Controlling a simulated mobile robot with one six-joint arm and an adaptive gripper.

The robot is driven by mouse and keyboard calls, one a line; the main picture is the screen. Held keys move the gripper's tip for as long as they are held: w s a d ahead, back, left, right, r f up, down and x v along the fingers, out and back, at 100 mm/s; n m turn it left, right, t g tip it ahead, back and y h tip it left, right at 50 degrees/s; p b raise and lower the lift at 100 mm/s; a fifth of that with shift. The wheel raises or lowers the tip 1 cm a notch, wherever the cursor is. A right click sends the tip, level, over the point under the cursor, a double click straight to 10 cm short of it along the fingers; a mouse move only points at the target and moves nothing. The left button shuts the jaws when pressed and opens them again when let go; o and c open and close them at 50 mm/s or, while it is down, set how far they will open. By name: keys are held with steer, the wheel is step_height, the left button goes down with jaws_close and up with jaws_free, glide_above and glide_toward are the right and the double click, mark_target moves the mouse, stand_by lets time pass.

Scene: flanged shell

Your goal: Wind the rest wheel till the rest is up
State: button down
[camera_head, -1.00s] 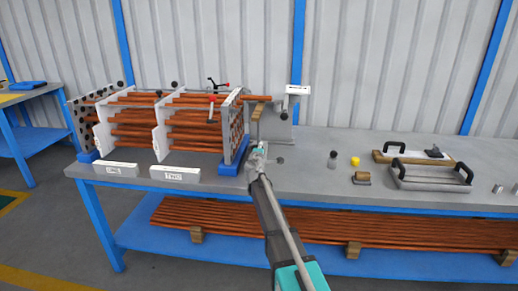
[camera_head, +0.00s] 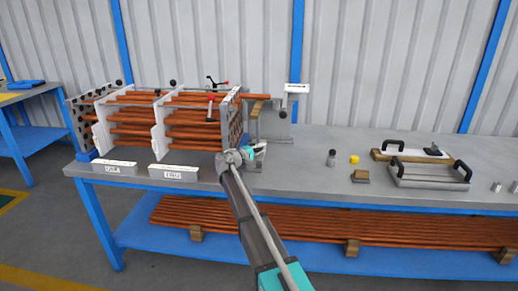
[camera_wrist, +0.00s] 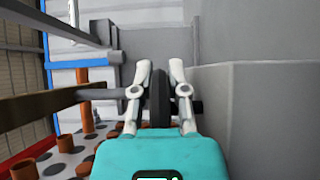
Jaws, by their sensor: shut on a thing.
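The dark rest wheel (camera_wrist: 160,98) stands edge-on between the two fingers of my gripper (camera_wrist: 160,75) in the wrist view, and the fingers are shut on its rim. In the head view my gripper (camera_head: 258,150) is at the foot of the grey stand (camera_head: 276,122), right of the tube bundle; the wheel cannot be made out there. The brown wooden rest (camera_head: 257,108) is beside the stand, below a copper tube (camera_head: 255,96) that sticks out of the end plate. Whether rest and tube touch is unclear.
The perforated end plate (camera_wrist: 90,150) with copper tube ends is left of my gripper in the wrist view. Labelled white blocks (camera_head: 174,173) sit along the bench front. The bench further right holds a handled tray (camera_head: 430,176).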

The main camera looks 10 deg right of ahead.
steer(key=shift+a+m+g+h, duration=0.2)
steer(key=shift+m+g+h, duration=0.25)
steer(key=shift+g, duration=0.25)
steer(key=c, duration=0.9)
jaws_free()
steer(key=shift+s, duration=0.1)
steer(key=shift+v, duration=3.95)
